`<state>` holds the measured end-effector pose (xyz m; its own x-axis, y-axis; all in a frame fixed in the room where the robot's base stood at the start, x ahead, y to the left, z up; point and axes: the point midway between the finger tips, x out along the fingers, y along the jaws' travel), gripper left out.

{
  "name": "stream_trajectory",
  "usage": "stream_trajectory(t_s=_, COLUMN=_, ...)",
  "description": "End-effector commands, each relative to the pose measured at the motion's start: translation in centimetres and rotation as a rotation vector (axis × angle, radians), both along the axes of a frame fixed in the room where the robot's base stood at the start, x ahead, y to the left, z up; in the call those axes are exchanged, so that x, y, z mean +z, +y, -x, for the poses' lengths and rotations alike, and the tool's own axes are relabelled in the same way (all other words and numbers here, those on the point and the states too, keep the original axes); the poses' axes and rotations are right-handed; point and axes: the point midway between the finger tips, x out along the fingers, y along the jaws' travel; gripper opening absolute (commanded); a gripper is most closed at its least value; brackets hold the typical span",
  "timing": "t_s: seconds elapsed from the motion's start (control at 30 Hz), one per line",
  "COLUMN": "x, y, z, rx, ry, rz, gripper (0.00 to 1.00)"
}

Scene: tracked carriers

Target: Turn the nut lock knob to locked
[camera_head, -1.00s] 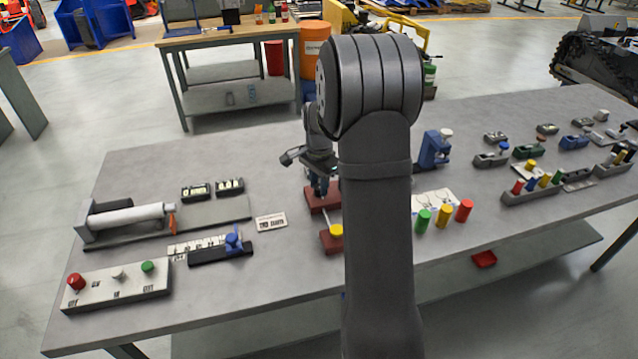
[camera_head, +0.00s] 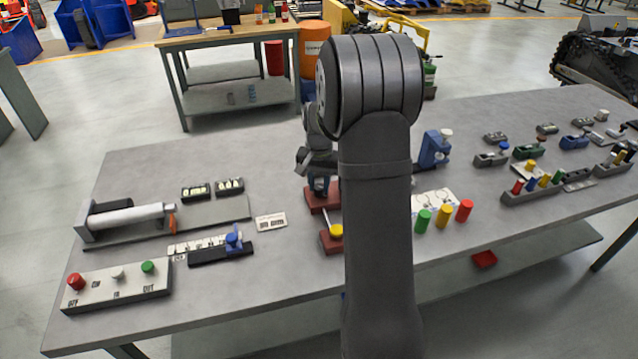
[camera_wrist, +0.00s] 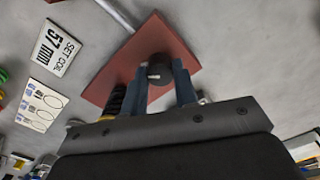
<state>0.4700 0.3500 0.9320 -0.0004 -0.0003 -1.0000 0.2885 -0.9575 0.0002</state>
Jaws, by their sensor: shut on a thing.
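The knob (camera_wrist: 158,68) is a dark round knob with a short white mark, seen in the wrist view above a red base plate (camera_wrist: 122,68). My gripper (camera_wrist: 160,78) is shut on it, with one blue-grey finger on each side. In the head view my gripper (camera_head: 320,186) points down at the red base (camera_head: 332,198) in the middle of the table. The knob is hidden there behind my fingers. I cannot read any locked or unlocked marking.
A smaller red block with a yellow cap (camera_head: 336,230) stands just in front. A white label card (camera_head: 271,222) and a dark slide with a blue knob (camera_head: 233,240) lie to the left. Green, yellow and red cylinders (camera_head: 443,216) stand to the right, and a blue fixture (camera_head: 433,150) stands behind them.

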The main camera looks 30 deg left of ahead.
Motion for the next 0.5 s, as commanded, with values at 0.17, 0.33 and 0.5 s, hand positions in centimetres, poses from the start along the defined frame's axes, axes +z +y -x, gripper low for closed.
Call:
stream_trajectory(t_s=0.17, x=0.09, y=0.03, z=-0.03, rx=0.168, ry=-0.002, rz=-0.002, gripper=0.04)
stream_trajectory(t_s=0.33, x=0.09, y=0.03, z=-0.03, rx=0.325, ry=-0.002, rz=-0.001, gripper=0.04)
stream_trajectory(t_s=0.5, x=0.10, y=0.03, z=-0.04, rx=0.463, ry=-0.002, rz=-0.001, gripper=0.04)
